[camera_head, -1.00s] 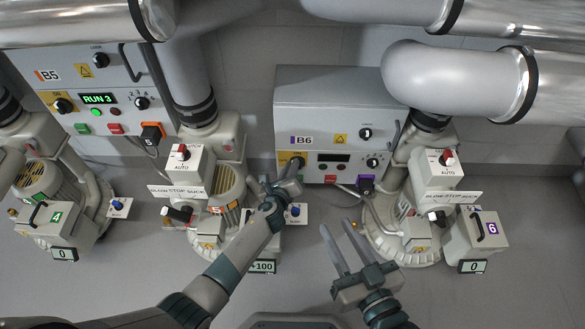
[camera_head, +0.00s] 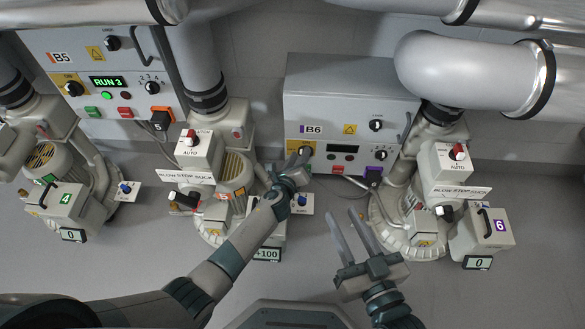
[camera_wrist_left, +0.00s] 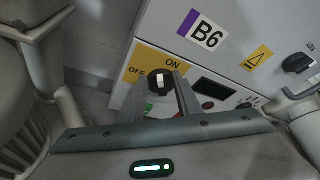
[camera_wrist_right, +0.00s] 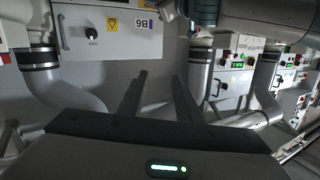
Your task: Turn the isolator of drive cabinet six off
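Drive cabinet B6 (camera_head: 310,95) is a grey box right of centre in the head view. Its isolator, a dark knob on a yellow plate (camera_head: 295,147), is at the panel's left and partly hidden by my left gripper (camera_head: 302,157). In the left wrist view, the isolator knob (camera_wrist_left: 157,84) with its pale bar sits beneath the ON label, with OFF at its left. The left gripper (camera_wrist_left: 162,92) is open, its fingers on either side of the knob; contact is unclear. My right gripper (camera_head: 360,235) is open and empty over the floor.
Cabinet B5 (camera_head: 65,75) at the left shows RUN 3; the display of B6 (camera_head: 343,148) is dark. Blower 6 (camera_head: 482,228) stands right of my right gripper, its box reading 0. Another blower (camera_head: 235,172) stands beside my left forearm. Large pipes cross above.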

